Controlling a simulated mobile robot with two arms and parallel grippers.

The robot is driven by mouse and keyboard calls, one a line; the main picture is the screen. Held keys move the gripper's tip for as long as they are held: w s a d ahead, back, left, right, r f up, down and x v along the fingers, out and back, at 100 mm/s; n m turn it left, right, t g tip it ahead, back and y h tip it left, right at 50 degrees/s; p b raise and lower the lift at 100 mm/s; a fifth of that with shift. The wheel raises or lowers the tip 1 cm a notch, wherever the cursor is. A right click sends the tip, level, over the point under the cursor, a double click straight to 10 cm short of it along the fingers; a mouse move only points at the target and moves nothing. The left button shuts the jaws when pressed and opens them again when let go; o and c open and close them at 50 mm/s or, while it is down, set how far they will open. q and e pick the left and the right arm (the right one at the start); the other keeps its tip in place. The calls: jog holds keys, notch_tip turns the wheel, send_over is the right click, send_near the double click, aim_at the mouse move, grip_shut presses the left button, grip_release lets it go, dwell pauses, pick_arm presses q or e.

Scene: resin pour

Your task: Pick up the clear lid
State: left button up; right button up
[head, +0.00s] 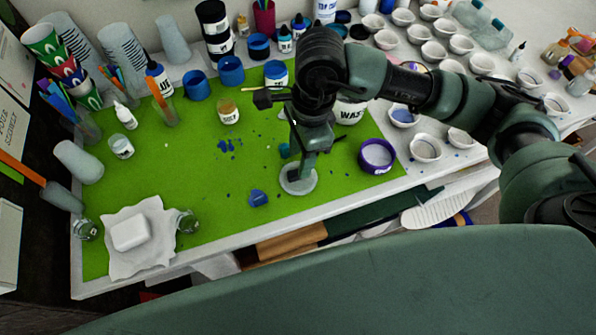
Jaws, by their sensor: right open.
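A round, pale, see-through disc, which looks like the clear lid (298,187), lies on the green mat (200,205) near its front middle. My right gripper (299,172) reaches in from the right and points down over the lid. It is open, and its fingers partly cover the lid's back edge. I cannot tell whether the fingers touch the lid. My left gripper is not in view.
A purple round tub (377,158) stands right of the lid, and a white waste cup (350,110) stands behind. A blue piece (258,198) lies close to the lid's left. A white block (130,233) rests on crumpled paper at front left. Cups and bottles crowd the back.

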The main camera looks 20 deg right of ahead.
notch_tip(320, 180, down, 4)
jog(key=shift+r+p, duration=0.15)
jog(key=shift+p, duration=0.65)
jog(key=shift+a+f, duration=0.15)
jog(key=shift+f, duration=0.3)
grip_shut()
